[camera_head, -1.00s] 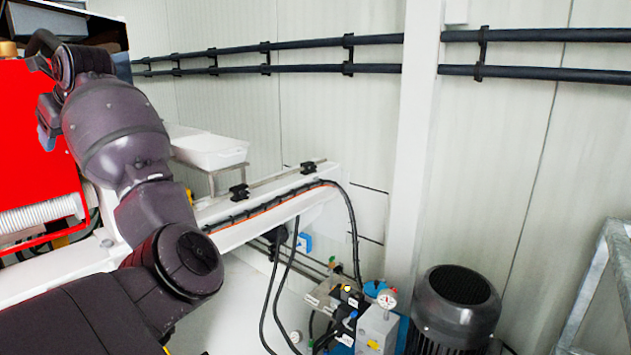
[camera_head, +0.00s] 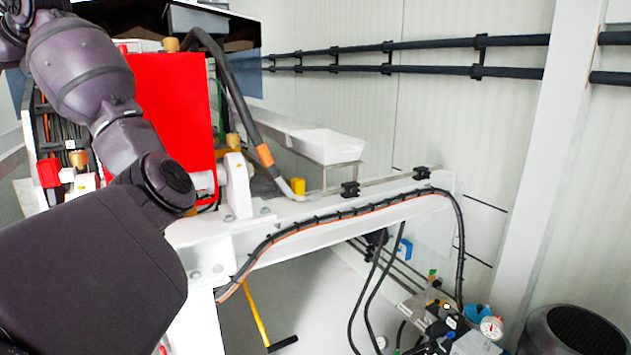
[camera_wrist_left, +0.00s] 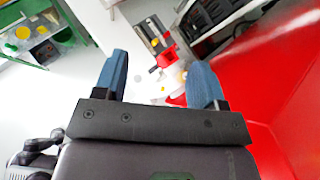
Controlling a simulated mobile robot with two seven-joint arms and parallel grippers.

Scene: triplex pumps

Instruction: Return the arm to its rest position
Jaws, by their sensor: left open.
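My left arm comes in from the left in the head view and reaches up to the top left corner; its gripper is outside that view. In the left wrist view my left gripper (camera_wrist_left: 162,85) has its two blue fingers apart, with nothing between them. A red panel (camera_wrist_left: 285,90) lies close to the right of the fingers there. My right gripper is in neither view.
A red pump housing (camera_head: 175,105) stands beside my arm in the head view. A white beam (camera_head: 330,235) with black cables runs to the right. A white tray (camera_head: 326,146) sits behind it. A gauge (camera_head: 491,327) and black motor (camera_head: 575,330) are lower right. Free floor shows below the beam.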

